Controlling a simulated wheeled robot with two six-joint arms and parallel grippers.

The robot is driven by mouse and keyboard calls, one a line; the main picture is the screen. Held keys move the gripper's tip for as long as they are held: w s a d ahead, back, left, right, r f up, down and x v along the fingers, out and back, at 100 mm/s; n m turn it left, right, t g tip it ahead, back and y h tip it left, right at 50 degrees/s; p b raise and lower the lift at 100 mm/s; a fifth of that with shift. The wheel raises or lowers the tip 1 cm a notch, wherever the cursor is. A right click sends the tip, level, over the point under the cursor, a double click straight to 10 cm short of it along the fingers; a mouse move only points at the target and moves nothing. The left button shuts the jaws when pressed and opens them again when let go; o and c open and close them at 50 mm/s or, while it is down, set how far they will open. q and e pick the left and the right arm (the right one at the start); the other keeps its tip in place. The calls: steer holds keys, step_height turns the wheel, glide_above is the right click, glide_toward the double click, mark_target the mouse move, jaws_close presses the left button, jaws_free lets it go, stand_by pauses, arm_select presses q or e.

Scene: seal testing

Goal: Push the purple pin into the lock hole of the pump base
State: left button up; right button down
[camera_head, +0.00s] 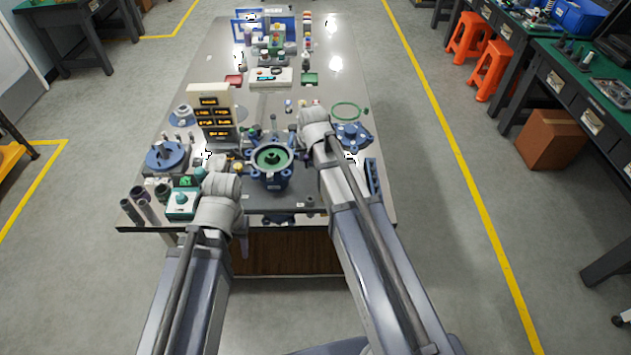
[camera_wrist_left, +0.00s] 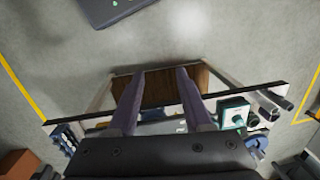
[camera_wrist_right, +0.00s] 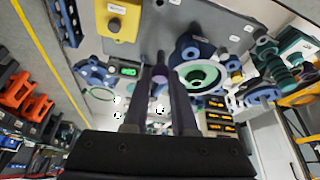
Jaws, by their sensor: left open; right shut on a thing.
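The pump base (camera_head: 270,160) is a blue housing with a green ring inside, standing on the table near its front edge. It also shows in the right wrist view (camera_wrist_right: 198,75), just right of the fingers. My right gripper (camera_wrist_right: 160,76) is shut on the slim purple pin (camera_wrist_right: 160,72), which is between its fingertips beside the pump base. In the head view the right arm hides this gripper and the pin. I cannot make out the lock hole. My left gripper (camera_wrist_left: 160,72) is open and empty, at the table's front edge, with its fingers apart.
A blue flanged part (camera_head: 166,155) and a teal device (camera_head: 182,203) stand at the left. A display stand (camera_head: 214,115) is behind the pump base. Another blue part (camera_head: 352,135) is at the right, near a green ring (camera_head: 346,111). Table space around the pump base is crowded.

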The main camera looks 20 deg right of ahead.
arm_select(q)
step_height(320, 180, down, 8)
steer(key=b, duration=0.7)
steer(key=shift+d+f, duration=0.25)
steer(key=shift+d, duration=0.15)
steer(key=shift+o, duration=0.2)
steer(key=shift+f+b, duration=0.3)
steer(key=shift+b, duration=0.2)
steer(key=shift+o, duration=1.8)
steer(key=shift+f, duration=0.1)
steer(key=shift+f+b, duration=2.05)
steer(key=shift+b, duration=0.1)
